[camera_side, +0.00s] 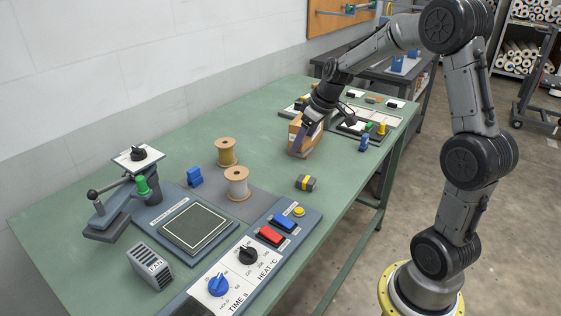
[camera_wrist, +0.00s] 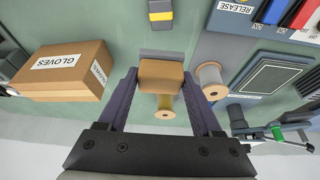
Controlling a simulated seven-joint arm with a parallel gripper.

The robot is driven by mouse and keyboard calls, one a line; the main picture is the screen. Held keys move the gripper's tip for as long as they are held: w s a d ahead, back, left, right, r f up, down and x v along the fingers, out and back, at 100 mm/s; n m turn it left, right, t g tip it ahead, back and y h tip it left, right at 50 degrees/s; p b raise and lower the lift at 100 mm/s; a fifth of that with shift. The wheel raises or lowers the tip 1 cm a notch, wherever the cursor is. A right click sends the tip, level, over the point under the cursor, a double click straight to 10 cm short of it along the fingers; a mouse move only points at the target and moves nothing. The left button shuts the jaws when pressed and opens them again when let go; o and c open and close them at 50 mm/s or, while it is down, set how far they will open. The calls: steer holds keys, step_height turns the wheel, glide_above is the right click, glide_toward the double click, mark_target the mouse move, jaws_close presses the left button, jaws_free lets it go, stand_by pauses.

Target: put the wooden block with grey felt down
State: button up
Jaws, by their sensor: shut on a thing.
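The wooden block (camera_wrist: 161,75) with a strip of grey felt (camera_wrist: 160,54) along one side is between my fingers in the wrist view. My gripper (camera_wrist: 160,80) is shut on it, a dark purple finger on each side. In the side view my gripper (camera_side: 299,148) points down at the middle of the green table, in front of the cardboard gloves box (camera_side: 312,140). I cannot make out the block there, and its gap to the table is unclear.
The press (camera_side: 195,228) and control panel (camera_side: 245,258) fill the near end. The gloves box (camera_wrist: 65,71) is left of my gripper in the wrist view. Bare green table lies between.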

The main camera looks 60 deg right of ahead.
steer(key=w+d+f, duration=0.2)
steer(key=w+f, duration=0.1)
steer(key=w, duration=0.3)
glide_toward(277, 165)
steer(key=shift+w+a+f, duration=0.25)
steer(key=shift+w+f, duration=0.25)
steer(key=shift+w, duration=0.1)
steer(key=shift+w+d+f, duration=0.2)
steer(key=shift+w+f, duration=0.25)
steer(key=shift+f, duration=0.15)
steer(key=shift+w+f, duration=0.1)
steer(key=shift+f, duration=1.45)
steer(key=shift+f, duration=0.1)
steer(key=o, duration=1.4)
steer(key=shift+c, duration=0.2)
